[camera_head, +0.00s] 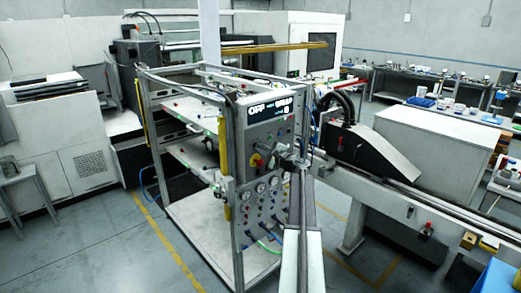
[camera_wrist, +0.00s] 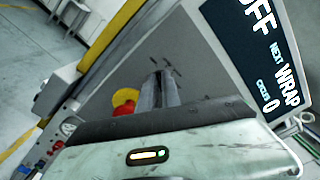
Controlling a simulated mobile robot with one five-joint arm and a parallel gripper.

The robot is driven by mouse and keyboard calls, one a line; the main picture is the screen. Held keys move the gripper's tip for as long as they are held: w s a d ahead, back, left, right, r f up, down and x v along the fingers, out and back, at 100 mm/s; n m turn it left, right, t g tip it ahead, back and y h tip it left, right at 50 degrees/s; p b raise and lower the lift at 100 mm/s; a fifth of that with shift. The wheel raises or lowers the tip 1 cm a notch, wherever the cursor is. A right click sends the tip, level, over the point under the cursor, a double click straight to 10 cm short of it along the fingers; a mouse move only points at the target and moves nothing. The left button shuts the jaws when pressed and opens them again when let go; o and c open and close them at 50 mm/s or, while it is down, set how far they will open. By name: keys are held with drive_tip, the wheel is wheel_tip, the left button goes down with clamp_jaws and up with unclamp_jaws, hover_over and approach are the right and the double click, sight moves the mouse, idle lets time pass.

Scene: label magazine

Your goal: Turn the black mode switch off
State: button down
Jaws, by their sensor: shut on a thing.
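The black mode switch (camera_wrist: 167,64) is on the grey control panel (camera_wrist: 205,75) in the wrist view. Only small dark parts of it show at the tips of my fingers. My gripper (camera_wrist: 160,77) is shut on the switch, with both fingers reaching to the panel face. In the head view my gripper (camera_head: 288,161) is at the front of the panel, and the arm hides the switch. The display (camera_wrist: 262,45) above reads OFF, NEXT WRAP and a count of 0; it also shows in the head view (camera_head: 270,107).
A red stop button on a yellow base (camera_wrist: 125,100) sits just left of my fingers. Gauges and hose fittings (camera_head: 262,205) fill the panel below. A yellow post (camera_head: 223,150) stands left of it. A dark machine cover (camera_head: 375,150) is at the right.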

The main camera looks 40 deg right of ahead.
drive_tip(key=shift+n, duration=0.7)
drive_tip(key=shift+f, duration=0.1)
drive_tip(key=c, duration=1.6)
unclamp_jaws()
drive_tip(key=shift+o, duration=0.2)
drive_tip(key=s, duration=0.7)
drive_tip(key=shift+s+a, duration=0.3)
drive_tip(key=shift+s, duration=0.1)
drive_tip(key=shift+w, duration=0.1)
